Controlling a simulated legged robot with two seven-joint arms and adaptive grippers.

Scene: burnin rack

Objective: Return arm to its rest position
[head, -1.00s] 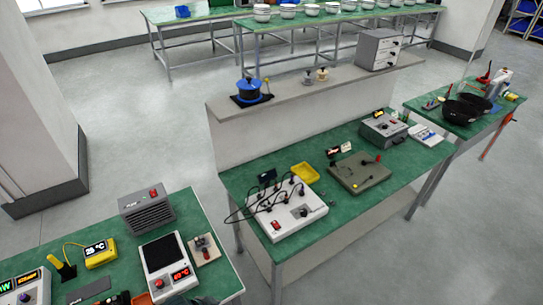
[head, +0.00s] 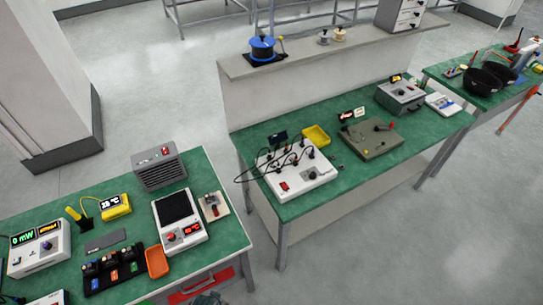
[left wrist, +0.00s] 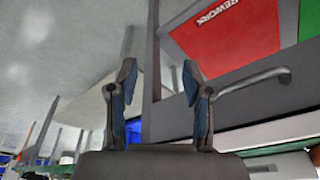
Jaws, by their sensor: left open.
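My left gripper (left wrist: 161,90) is open in the left wrist view, with its two dark, blue-padded fingers apart and nothing held between them. Beyond its right finger is a red panel (left wrist: 225,35) marked REWORK, with a grey bar handle (left wrist: 255,80) below. The gripper's contact with the handle is not visible. In the head view a small dark part of my arm shows at the bottom edge, in front of the red panel (head: 190,291) under the near-left bench. My right gripper is in neither view.
The near-left green bench (head: 226,237) holds a heater box (head: 160,170), a hot plate (head: 178,216), an orange tray (head: 157,262) and meters. A middle bench (head: 350,178) carries a cabled white box (head: 296,172). Grey floor (head: 350,255) is open between and in front of the benches.

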